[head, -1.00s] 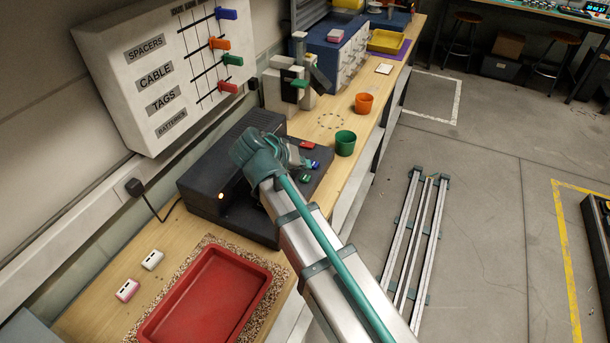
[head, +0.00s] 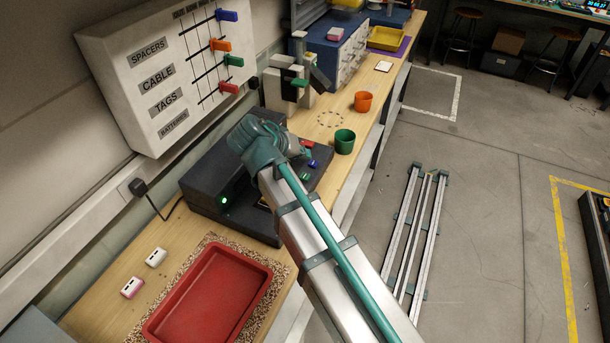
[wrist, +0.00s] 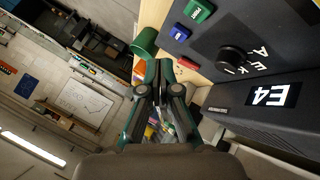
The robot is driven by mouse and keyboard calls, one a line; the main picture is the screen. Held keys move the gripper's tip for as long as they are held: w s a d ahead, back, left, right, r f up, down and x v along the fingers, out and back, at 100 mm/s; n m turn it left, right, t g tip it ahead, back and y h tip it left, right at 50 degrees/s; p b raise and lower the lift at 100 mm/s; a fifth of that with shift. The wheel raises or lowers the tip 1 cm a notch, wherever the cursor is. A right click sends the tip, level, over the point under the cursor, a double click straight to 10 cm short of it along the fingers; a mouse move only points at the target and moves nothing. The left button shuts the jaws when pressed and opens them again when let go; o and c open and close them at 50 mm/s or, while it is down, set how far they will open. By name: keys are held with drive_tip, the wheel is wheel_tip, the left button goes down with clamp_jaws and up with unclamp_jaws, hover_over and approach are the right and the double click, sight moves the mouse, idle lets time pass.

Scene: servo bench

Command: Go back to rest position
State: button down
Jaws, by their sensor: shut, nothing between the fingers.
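My gripper (wrist: 161,82) is shut and empty in the wrist view, with its fingertips together. In that view the black machine's panel (wrist: 228,38) lies to its right, with a green button (wrist: 198,10), a blue button (wrist: 180,33), a red button (wrist: 188,63), a dark knob (wrist: 236,58) and a lit display (wrist: 265,95) reading E4. In the head view my teal and silver arm reaches over the black machine (head: 215,170), hiding part of its top and most of my gripper. A green light (head: 224,200) glows on the machine's front.
A green cup (head: 344,141) and an orange cup (head: 363,102) stand on the bench beyond the machine. A red tray (head: 208,300) lies in front. A white wall board (head: 130,60) with coloured sliders hangs at the left. The floor at the right is largely open.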

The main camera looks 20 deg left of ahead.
drive_tip(key=shift+g, duration=0.9)
drive_tip(key=d+f, duration=0.2)
drive_tip(key=w+d+f, duration=0.1)
drive_tip(key=d+f, duration=0.2)
drive_tip(key=w+d+f, duration=0.1)
drive_tip(key=d+f, duration=0.1)
drive_tip(key=d, duration=0.1)
drive_tip(key=shift+d+f, duration=0.1)
drive_tip(key=shift+f, duration=0.3)
drive_tip(key=s+d+f+m+g+y, duration=0.25)
drive_tip(key=s+d+f, duration=0.25)
drive_tip(key=d+f, duration=0.8)
drive_tip(key=s+d+f+m+g+y, duration=0.1)
drive_tip(key=s+d+f+g, duration=0.3)
drive_tip(key=d+f, duration=0.9)
drive_tip(key=s+d+f+g, duration=0.1)
drive_tip(key=s+f, duration=0.4)
drive_tip(key=s, duration=0.5)
drive_tip(key=s+f+g, duration=0.3)
drive_tip(key=s+f, duration=0.3)
drive_tip(key=s, duration=0.4)
drive_tip(key=s+d+f+g, duration=0.1)
drive_tip(key=s+f+g, duration=0.1)
drive_tip(key=s+f, duration=0.4)
drive_tip(key=s, duration=0.4)
drive_tip(key=shift+s+d+g, duration=0.2)
drive_tip(key=shift+d+g, duration=0.15)
